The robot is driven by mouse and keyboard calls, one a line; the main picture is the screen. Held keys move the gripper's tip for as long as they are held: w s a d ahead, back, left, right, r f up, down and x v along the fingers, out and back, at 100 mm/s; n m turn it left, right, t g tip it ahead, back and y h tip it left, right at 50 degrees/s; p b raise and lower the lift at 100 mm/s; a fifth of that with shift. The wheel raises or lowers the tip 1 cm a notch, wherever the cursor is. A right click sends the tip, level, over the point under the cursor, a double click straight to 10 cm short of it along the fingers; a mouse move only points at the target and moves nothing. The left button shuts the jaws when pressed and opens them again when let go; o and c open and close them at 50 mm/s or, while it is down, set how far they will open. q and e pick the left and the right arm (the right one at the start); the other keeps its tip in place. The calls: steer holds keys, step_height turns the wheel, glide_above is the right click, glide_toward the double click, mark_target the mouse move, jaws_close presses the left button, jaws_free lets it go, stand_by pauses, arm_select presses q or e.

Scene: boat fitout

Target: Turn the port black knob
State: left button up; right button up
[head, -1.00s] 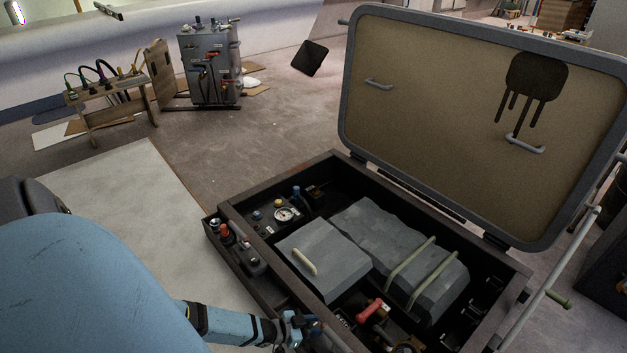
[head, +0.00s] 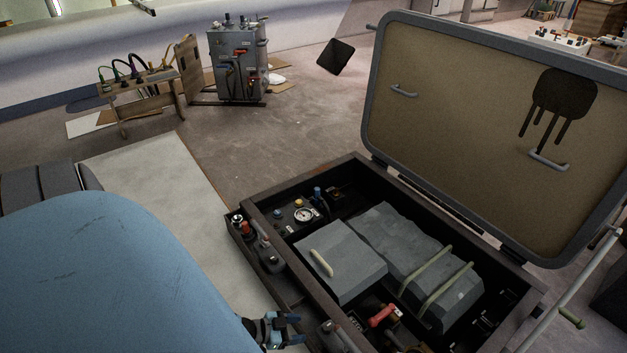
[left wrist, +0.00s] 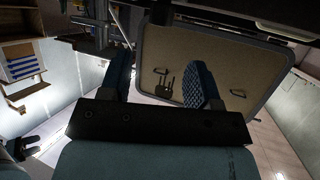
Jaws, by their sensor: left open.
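My left gripper (head: 292,328) is at the bottom of the head view, beside the left edge of the open box (head: 290,300). In the left wrist view its two dark fingers (left wrist: 160,85) stand apart with nothing between them. A narrow side ledge on the box holds a red-topped fitting (head: 245,228) and dark grey lever-like fittings (head: 270,260). A small dark fitting (head: 328,328) lies just right of the gripper. I cannot tell which of these is the port black knob; no contact with any is visible.
The raised lid (head: 470,120) stands behind the box. Inside are grey blocks (head: 340,262), a round gauge (head: 304,214) and a red handle (head: 382,316). A grey cabinet (head: 238,65) and a wooden stand (head: 140,90) are farther back.

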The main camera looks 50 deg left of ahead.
arm_select(q)
steer(key=v, duration=0.3)
steer(key=shift+p, duration=0.35)
arm_select(e)
steer(key=shift+s+a+f+m+g, duration=0.3)
steer(key=shift+s+f+m, duration=0.1)
steer(key=shift+f+m, duration=0.1)
steer(key=shift+r, duration=0.35)
arm_select(q)
steer(key=shift+s+a, duration=0.1)
steer(key=shift+s, duration=0.05)
arm_select(e)
steer(key=shift+s, duration=0.1)
